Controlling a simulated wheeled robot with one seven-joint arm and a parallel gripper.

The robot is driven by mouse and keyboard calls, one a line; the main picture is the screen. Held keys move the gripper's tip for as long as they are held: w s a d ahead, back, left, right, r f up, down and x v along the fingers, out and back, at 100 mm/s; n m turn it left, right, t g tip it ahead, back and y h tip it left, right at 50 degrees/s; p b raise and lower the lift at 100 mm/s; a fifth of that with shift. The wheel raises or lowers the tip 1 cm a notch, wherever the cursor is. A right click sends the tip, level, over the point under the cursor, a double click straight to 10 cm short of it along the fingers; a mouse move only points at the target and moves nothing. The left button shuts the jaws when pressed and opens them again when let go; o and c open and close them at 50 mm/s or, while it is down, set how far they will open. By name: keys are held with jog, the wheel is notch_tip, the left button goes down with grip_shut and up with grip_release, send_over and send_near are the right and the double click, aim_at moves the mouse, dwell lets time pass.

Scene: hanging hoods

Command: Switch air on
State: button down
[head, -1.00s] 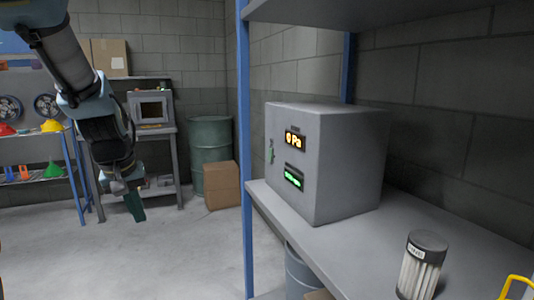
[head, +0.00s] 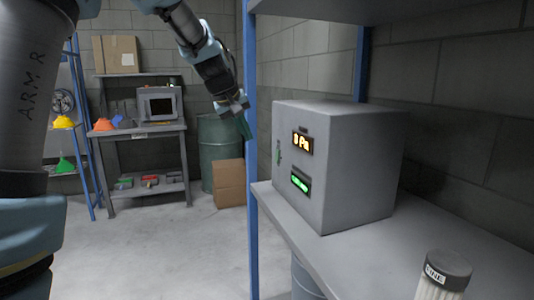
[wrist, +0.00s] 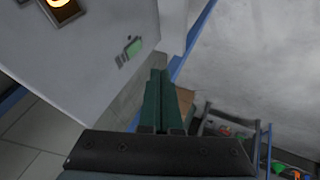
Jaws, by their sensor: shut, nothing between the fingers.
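A grey box (head: 345,195) stands on the grey shelf. Its front has an amber display (head: 302,143) that seems to read "8 Pa" and a lit green window (head: 300,182) below it. A small green switch (head: 279,152) sits near the left edge of that face. In the wrist view the switch (wrist: 133,47) is on the pale box face, up and left of my fingers. My gripper (head: 246,129) is shut and empty, its green fingers together (wrist: 160,100). In the head view it appears left of the box by the blue post, apart from the switch.
The blue shelf post (head: 250,190) rises close to the box's left side. An upper shelf (head: 400,10) hangs above. A labelled filter cartridge (head: 446,272) stands on the lower shelf (head: 400,250) at front right. A green drum (head: 219,150) and carton (head: 229,183) stand behind.

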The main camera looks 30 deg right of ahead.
aim_at(277, 156)
jog(key=w+d+f+p, duration=0.2)
jog(key=d+f+p, duration=0.2)
jog(key=d+f, duration=0.4)
jog(key=shift+w+d+f, duration=0.25)
jog(key=shift+d+f, duration=0.05)
jog(key=shift+d, duration=0.05)
jog(key=shift+d+f, duration=0.15)
jog(key=shift+d, duration=0.1)
dwell(0.3)
jog(key=shift+r+p, duration=0.65)
jog(key=shift+r, duration=0.25)
